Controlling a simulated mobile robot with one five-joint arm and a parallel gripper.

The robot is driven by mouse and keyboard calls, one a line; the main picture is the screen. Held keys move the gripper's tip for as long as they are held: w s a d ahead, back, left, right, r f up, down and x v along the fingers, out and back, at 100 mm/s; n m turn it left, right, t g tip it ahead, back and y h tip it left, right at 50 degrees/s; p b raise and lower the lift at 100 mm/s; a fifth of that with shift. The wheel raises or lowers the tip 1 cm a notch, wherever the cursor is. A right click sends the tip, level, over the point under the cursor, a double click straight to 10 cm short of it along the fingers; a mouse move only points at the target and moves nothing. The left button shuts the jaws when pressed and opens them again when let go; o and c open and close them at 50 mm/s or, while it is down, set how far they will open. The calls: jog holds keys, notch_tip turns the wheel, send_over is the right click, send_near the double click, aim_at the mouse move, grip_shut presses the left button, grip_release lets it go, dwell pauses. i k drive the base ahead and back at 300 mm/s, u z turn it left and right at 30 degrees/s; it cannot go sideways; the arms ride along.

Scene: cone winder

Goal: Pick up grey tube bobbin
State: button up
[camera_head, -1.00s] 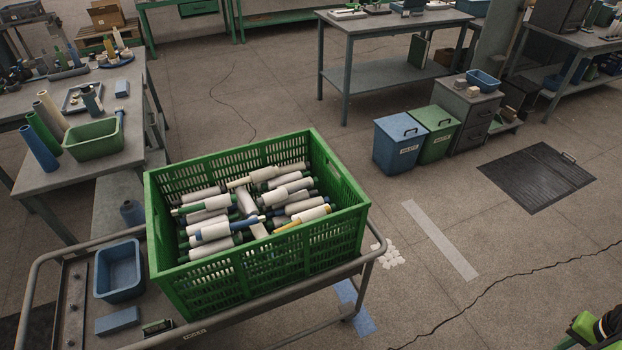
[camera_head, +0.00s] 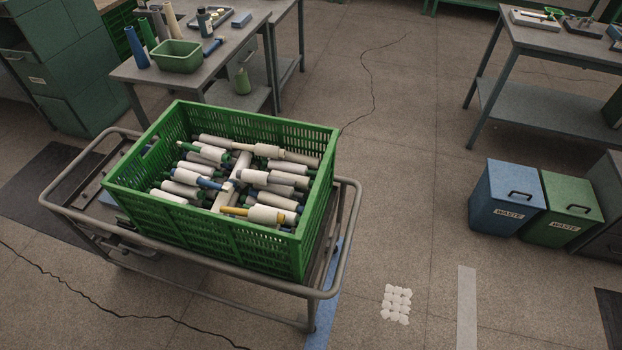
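Several bobbins wound with white yarn lie jumbled in a green slatted crate (camera_head: 205,235). Their tube ends show green, blue, yellow and pale colours. One bobbin with a pale tube (camera_head: 240,165) lies lengthwise near the middle, across others. Another pale-tubed bobbin (camera_head: 298,157) lies near the crate's far right wall. I cannot tell for sure which tube is grey rather than white or beige. Lower bobbins are partly hidden under the upper ones and behind the near wall. My gripper is not in view.
The crate stands on a cart with a tubular rail (camera_head: 350,215). Behind it, a worktable (camera_head: 235,50) holds a green bin (camera_head: 180,58) and upright tubes. A blue waste bin (camera_head: 505,200) and a green waste bin (camera_head: 570,208) stand at right.

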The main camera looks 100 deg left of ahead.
aim_at(248, 176)
jog(key=u, duration=0.15)
jog(key=i, duration=0.25)
jog(key=u, duration=0.75)
jog(key=k, duration=0.15)
jog(key=u, duration=3.95)
jog(key=i, duration=1.55)
jog(key=u, duration=0.05)
